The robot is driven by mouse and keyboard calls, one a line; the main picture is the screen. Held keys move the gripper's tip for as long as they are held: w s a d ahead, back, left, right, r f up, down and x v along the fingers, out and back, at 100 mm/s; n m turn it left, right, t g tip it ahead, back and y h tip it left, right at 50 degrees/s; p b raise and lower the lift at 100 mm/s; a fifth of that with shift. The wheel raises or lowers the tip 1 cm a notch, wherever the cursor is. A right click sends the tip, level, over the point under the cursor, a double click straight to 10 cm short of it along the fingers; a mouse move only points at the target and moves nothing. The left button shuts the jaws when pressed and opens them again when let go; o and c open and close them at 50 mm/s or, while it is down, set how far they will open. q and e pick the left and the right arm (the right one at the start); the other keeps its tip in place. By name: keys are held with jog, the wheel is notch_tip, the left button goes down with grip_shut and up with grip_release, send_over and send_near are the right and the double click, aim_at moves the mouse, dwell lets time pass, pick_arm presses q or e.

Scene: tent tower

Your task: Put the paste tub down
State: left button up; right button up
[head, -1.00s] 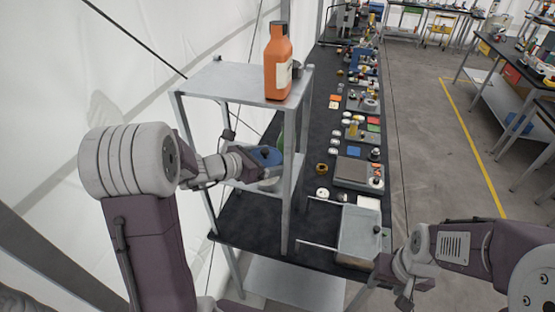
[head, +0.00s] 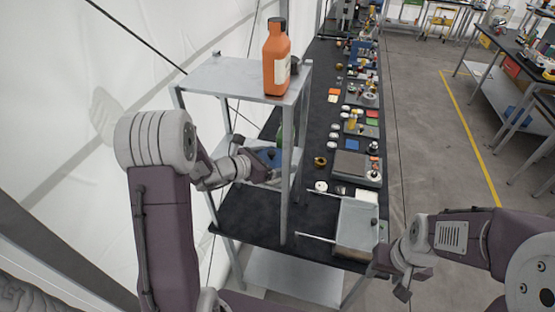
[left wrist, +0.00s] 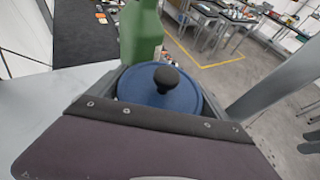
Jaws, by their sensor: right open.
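The paste tub shows in the left wrist view as a round blue lid (left wrist: 180,98) with a black knob; its lower body is hidden. In the head view the blue lid (head: 268,156) is at the middle level of the metal shelf rack, partly behind a post. My left gripper (left wrist: 162,88) has a finger at each side of the tub and appears shut on it. Whether the tub's base touches the shelf is hidden. My right gripper (head: 304,213) is open and empty, its two thin fingers spread over the dark bench near the rack.
An orange bottle (head: 276,62) stands on the rack's top board (head: 225,75), above my left gripper. A green bottle (left wrist: 140,30) stands just beyond the tub. Rack posts (head: 287,175) are close by. Trays and small items line the bench to the right.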

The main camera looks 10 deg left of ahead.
pick_arm(q)
jog(key=shift+w, duration=0.1)
jog(key=shift+r+p, duration=0.35)
jog(key=shift+p, duration=0.05)
jog(key=f+b+v, duration=0.1)
jog(key=b+v, duration=0.2)
jog(key=v, duration=0.8)
jog(key=s+d+f+m+g, duration=0.6)
jog(key=s+f+m, duration=0.1)
jog(key=s+m, duration=0.15)
jog(key=s+a+f+m+g+y, duration=0.1)
jog(key=s+f+m+y, duration=0.2)
jog(key=m, duration=0.7)
jog(key=s+a+f+m+g+y, duration=0.1)
jog(key=s+f+m+y, duration=0.3)
jog(key=m, duration=0.6)
jog(key=shift+s+a+g+y, duration=0.3)
jog(key=shift+s+a+g, duration=0.1)
jog(key=shift+g, duration=0.4)
